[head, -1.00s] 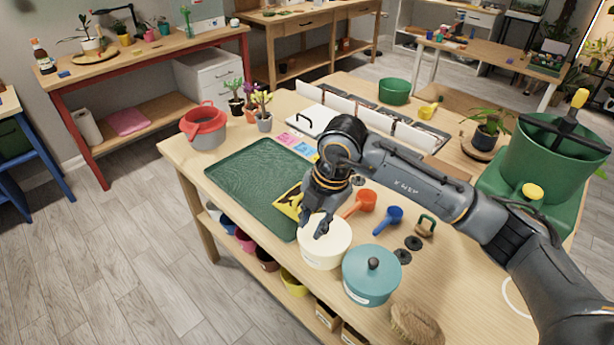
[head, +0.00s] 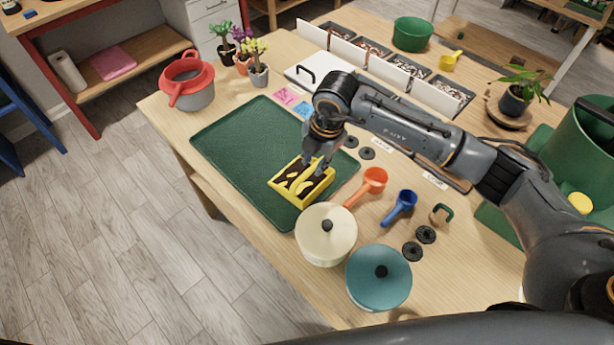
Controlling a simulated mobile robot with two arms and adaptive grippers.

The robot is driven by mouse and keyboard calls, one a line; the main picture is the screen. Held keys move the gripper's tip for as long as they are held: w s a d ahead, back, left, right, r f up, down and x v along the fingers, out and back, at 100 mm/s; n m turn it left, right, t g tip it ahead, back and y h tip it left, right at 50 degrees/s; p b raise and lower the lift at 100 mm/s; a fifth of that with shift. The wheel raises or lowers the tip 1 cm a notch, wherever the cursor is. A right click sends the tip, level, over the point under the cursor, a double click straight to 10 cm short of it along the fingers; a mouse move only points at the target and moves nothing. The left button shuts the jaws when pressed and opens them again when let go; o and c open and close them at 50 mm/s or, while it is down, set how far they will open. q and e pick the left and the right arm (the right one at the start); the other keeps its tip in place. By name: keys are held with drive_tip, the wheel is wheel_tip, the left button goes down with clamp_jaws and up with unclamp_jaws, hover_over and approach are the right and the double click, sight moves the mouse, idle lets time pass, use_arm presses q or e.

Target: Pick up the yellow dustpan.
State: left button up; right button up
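My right gripper (head: 314,170) points down over the pan's far right part. Its two fingers look spread apart. The fingertips overlap the pan in the head view, and I cannot tell whether they touch it. The gripper covers part of the pan. My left gripper is not in view.
Cream (head: 325,240) and teal (head: 378,282) lidded pots stand in front of the pan. An orange scoop (head: 373,180) and a blue scoop (head: 402,205) lie to the right. A grey-and-red pot (head: 190,90) stands left of the tray. The tray's left part is clear.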

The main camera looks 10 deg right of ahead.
sight(310, 170)
drive_tip(key=shift+w+a+f+p, duration=0.1)
drive_tip(key=shift+w+f+p, duration=0.15)
drive_tip(key=shift+f, duration=0.25)
drive_tip(key=shift+w+a+f+p, duration=0.1)
drive_tip(key=shift+f+p, duration=0.15)
drive_tip(key=shift+f, duration=0.2)
drive_tip(key=shift+w+a+f+p, duration=0.15)
drive_tip(key=shift+f+p, duration=0.15)
drive_tip(key=shift+f, duration=0.35)
drive_tip(key=shift+w+d+f+p, duration=0.15)
drive_tip(key=shift+f+p, duration=0.1)
drive_tip(key=shift+f, duration=0.35)
drive_tip(key=shift+w+a+f, duration=0.15)
drive_tip(key=shift+f, duration=0.6)
drive_tip(key=c, duration=0.5)
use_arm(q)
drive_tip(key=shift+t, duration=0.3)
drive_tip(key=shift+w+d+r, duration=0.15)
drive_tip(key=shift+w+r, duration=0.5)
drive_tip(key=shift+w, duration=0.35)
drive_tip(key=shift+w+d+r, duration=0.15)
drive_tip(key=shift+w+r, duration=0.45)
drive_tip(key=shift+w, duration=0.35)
use_arm(e)
clamp_jaws()
